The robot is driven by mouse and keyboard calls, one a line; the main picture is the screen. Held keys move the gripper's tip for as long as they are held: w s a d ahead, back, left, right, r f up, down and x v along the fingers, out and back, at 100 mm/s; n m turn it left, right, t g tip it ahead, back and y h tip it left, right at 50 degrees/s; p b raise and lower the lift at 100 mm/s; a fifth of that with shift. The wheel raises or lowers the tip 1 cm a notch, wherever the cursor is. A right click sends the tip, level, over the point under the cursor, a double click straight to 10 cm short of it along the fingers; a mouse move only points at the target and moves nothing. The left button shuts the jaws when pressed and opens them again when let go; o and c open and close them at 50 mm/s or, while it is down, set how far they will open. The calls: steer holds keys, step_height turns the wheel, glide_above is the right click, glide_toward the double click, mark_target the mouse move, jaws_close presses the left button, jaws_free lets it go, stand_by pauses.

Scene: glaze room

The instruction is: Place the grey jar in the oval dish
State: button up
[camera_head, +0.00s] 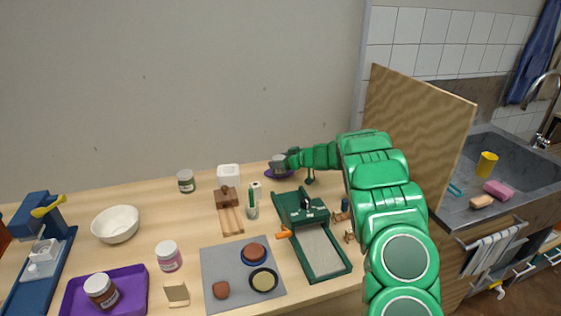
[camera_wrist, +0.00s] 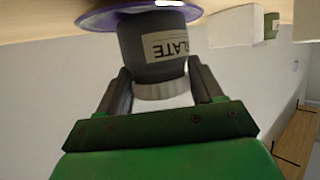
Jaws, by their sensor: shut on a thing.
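The grey jar (camera_wrist: 147,60) has a pale label reading "SLATE" and a whitish lid; it looks upside down in the wrist view. My gripper (camera_wrist: 160,84) is shut on it, one finger on each side near the lid. The jar's base is at the purple oval dish (camera_wrist: 105,21), over or on its inside; whether it touches the dish floor I cannot tell. In the head view the small jar (camera_head: 278,159) is at my gripper (camera_head: 285,161), at the table's back, directly above the purple dish (camera_head: 271,173), partly hidden by gripper and jar.
A white square box (camera_head: 228,174) and a dark-labelled jar (camera_head: 186,181) stand left of the dish. A green slab roller (camera_head: 322,250) lies in front of it. An upright wooden board (camera_head: 415,125) stands to the right, close to my arm. The wall is right behind.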

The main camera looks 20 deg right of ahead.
steer(key=shift+f, duration=0.25)
steer(key=o, duration=1.2)
steer(key=shift+s+d+r, duration=0.1)
steer(key=shift+r, duration=0.3)
steer(key=v, duration=1.1)
steer(key=shift+s+d, duration=0.25)
